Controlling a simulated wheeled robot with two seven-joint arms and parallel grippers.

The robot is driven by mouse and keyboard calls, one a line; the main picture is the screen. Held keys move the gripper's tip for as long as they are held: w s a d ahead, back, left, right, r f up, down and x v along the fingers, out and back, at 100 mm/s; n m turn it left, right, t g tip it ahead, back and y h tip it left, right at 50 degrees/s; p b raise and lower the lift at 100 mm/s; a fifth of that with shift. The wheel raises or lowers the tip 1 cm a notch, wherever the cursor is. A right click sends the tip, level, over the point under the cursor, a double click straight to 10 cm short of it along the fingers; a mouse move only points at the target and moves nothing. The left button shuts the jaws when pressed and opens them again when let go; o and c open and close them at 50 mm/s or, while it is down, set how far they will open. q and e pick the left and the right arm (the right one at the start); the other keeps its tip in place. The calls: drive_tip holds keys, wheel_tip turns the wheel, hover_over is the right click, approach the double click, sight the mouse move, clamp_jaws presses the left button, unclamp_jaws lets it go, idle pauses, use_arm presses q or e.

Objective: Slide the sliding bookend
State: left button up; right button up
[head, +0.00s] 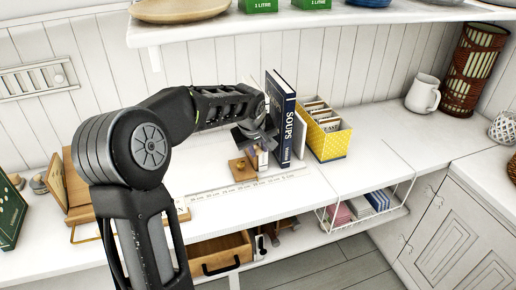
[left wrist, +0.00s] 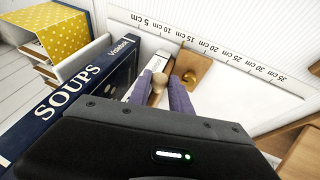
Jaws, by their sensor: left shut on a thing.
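The sliding bookend (head: 262,159) stands on the white counter just left of the upright navy SOUPS book (head: 281,120). In the left wrist view, the two fingers of my left gripper (left wrist: 162,95) are shut on the bookend's round wooden knob (left wrist: 157,88). The SOUPS book (left wrist: 80,100) is close beside the fingers there. The gripper hides much of the bookend. My right gripper is in neither view.
A ruler strip (head: 235,190) runs along the counter front. A yellow dotted file box (head: 335,143) stands right of the books. A shelf (head: 330,17) hangs above. Clear counter lies farther right.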

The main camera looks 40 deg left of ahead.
use_arm(q)
clamp_jaws()
idle(0.7)
